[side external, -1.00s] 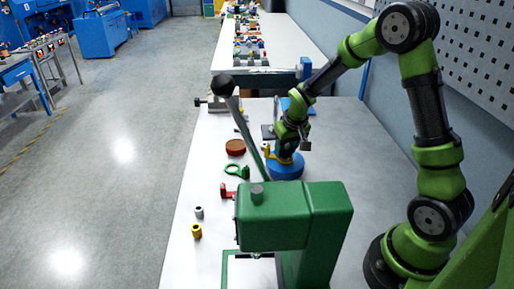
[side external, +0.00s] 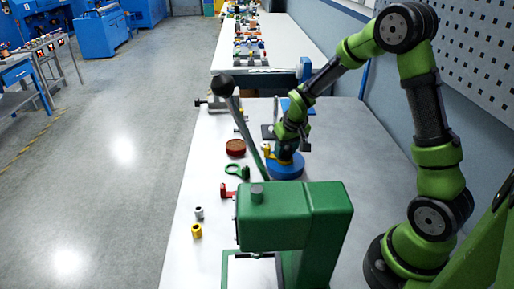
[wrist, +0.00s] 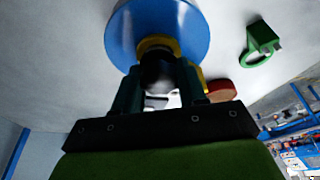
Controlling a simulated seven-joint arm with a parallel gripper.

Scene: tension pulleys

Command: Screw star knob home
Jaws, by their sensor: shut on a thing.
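My gripper (wrist: 158,82) is shut on a dark, rounded knob (wrist: 157,66), which I take to be the star knob. The fingers hide most of it, so its points and thread cannot be seen. The knob sits at a yellow part (wrist: 190,47) on a round blue base (wrist: 130,30). In the side view my gripper (side external: 284,152) points down over the blue base (side external: 286,170), and a bit of the yellow part (side external: 266,149) shows at its left. I cannot tell whether the knob is seated.
A green ring-shaped part (side external: 236,170) and a red-brown disc (side external: 236,147) lie left of the base. A green press (side external: 290,215) with a long lever (side external: 248,135) stands in front. A small grey part (side external: 199,213) and a yellow part (side external: 196,231) lie nearer. Bench at right is clear.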

